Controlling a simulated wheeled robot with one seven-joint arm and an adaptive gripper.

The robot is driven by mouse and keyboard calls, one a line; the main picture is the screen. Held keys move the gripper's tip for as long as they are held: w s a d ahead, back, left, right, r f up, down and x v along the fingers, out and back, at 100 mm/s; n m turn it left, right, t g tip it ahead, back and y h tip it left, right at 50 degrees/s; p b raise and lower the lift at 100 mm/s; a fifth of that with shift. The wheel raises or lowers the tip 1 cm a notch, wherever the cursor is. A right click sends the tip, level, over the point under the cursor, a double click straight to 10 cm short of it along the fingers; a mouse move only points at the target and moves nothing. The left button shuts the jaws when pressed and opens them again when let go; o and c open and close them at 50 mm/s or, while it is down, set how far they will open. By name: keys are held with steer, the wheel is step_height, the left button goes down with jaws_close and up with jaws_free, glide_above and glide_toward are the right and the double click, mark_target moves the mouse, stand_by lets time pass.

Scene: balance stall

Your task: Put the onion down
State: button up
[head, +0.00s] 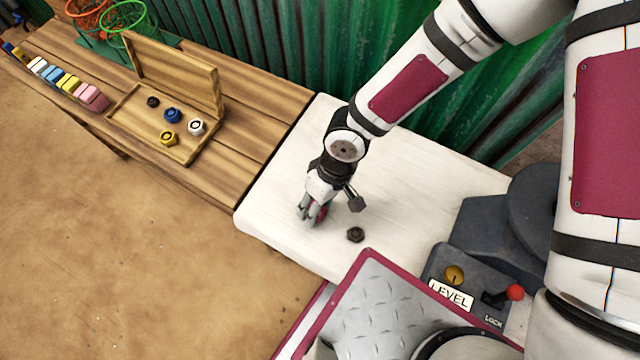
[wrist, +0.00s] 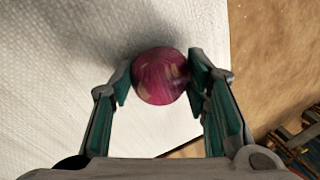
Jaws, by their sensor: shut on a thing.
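The onion (wrist: 160,78) is round and reddish purple. My gripper (wrist: 158,85) is shut on it, with one finger on each side in the wrist view. In the head view my gripper (head: 312,215) points down over the white tabletop (head: 400,180), near its front left edge. Only a sliver of the onion (head: 322,212) shows there between the fingers. I cannot tell whether the onion touches the tabletop.
A dark hex nut (head: 355,234) lies on the white top, right of my gripper. A wooden box (head: 190,150) with several coloured nuts stands on the wooden table (head: 235,165) at left. A grey box with a LEVEL label (head: 452,294) is at lower right. The white top behind my gripper is clear.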

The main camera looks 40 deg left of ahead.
steer(key=o, duration=1.2)
steer(key=v, duration=1.2)
steer(key=shift+r, duration=0.1)
